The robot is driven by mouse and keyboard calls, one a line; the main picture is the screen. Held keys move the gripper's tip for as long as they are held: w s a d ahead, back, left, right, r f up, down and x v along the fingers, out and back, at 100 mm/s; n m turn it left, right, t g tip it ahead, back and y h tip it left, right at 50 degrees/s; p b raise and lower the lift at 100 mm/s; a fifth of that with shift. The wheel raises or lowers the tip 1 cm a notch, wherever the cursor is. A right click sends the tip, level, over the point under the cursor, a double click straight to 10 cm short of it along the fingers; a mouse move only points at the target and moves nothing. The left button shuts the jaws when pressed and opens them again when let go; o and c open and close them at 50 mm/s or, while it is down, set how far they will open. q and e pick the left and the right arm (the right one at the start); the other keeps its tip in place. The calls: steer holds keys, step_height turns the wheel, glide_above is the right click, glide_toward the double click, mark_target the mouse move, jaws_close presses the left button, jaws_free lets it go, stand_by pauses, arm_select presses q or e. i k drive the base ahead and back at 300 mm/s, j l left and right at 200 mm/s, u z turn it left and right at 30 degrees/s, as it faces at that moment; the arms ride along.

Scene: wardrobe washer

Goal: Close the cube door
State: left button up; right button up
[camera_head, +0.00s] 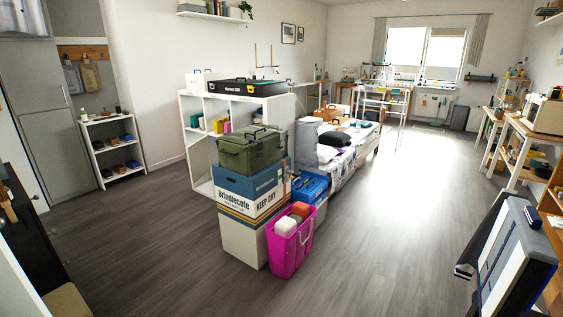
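A white cube shelf (188,122) stands left of the middle, with open compartments facing left. Small yellow, green and pink items sit in its upper compartments. The stack in front hides part of its lower right side. I cannot make out which panel is the cube door or whether it is open. Neither of my grippers shows in the head view.
A green case (248,152) tops stacked boxes (240,238) before the shelf, beside a magenta basket (290,250). A black case (240,88) lies on the shelf. A bed (345,158) stands behind. Floor is clear left of the stack and at right centre.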

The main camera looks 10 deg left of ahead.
mark_target(197, 156)
steer(key=i+j+u, duration=0.2)
steer(key=i+u, duration=0.2)
steer(key=i, duration=0.25)
steer(key=i+u, duration=0.4)
steer(key=i, duration=0.2)
steer(key=i+l+u, duration=0.2)
steer(key=i+u, duration=0.2)
steer(key=i, duration=0.25)
steer(key=i+j+u, duration=0.25)
steer(key=i, duration=0.7)
steer(key=i+u, duration=0.3)
steer(key=i, duration=0.65)
steer(key=i+l+u, duration=0.25)
steer(key=i, duration=0.7)
steer(key=i+u, duration=0.4)
steer(key=i, duration=1.25)
steer(key=z, duration=0.95)
steer(key=i+j+z, duration=0.1)
steer(key=z, duration=1.3)
steer(key=j+z, duration=0.1)
steer(key=z, duration=0.8)
